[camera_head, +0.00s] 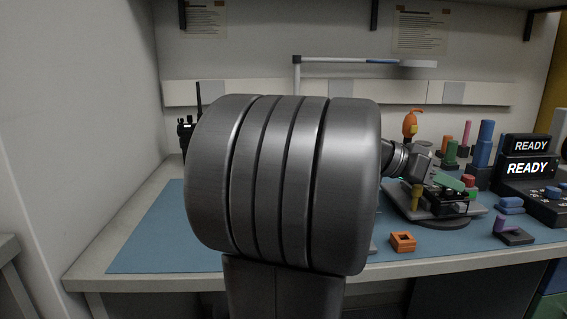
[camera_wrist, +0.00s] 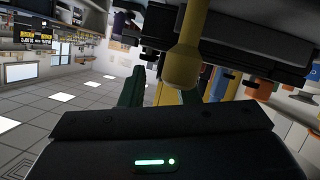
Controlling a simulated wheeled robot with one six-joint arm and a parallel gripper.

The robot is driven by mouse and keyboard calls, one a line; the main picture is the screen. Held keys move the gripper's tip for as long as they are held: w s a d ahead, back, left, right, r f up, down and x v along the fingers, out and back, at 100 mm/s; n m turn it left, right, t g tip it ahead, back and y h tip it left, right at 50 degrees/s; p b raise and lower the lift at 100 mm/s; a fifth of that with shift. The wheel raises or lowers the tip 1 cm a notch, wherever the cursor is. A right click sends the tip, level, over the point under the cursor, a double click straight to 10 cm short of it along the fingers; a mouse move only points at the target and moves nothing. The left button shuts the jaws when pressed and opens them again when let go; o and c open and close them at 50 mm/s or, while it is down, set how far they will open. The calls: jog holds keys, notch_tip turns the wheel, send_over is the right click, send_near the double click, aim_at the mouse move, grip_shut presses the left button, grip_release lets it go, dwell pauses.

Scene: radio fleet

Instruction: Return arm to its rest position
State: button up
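My arm's wrist (camera_head: 405,160) reaches over the right half of the bench. In the wrist view my gripper (camera_wrist: 162,92) shows two dark green fingers with a gap between their tips, and I see nothing clamped between them. A yellow post with a rounded end (camera_wrist: 187,65) is close by, in front of the right finger. In the head view a yellow-brown post (camera_head: 417,196) stands just below the wrist, beside a dark fixture (camera_head: 450,200) on a round base. My large grey arm joint hides the middle of the bench.
The bench has a blue mat (camera_head: 150,238). A handheld radio (camera_head: 186,132) stands at the back left. An orange square block (camera_head: 403,242) lies near the front edge. Coloured pegs (camera_head: 485,145) and black boxes reading READY (camera_head: 527,167) stand at the right. A white overhead bar (camera_head: 335,60) spans behind.

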jog(key=shift+a, duration=0.1)
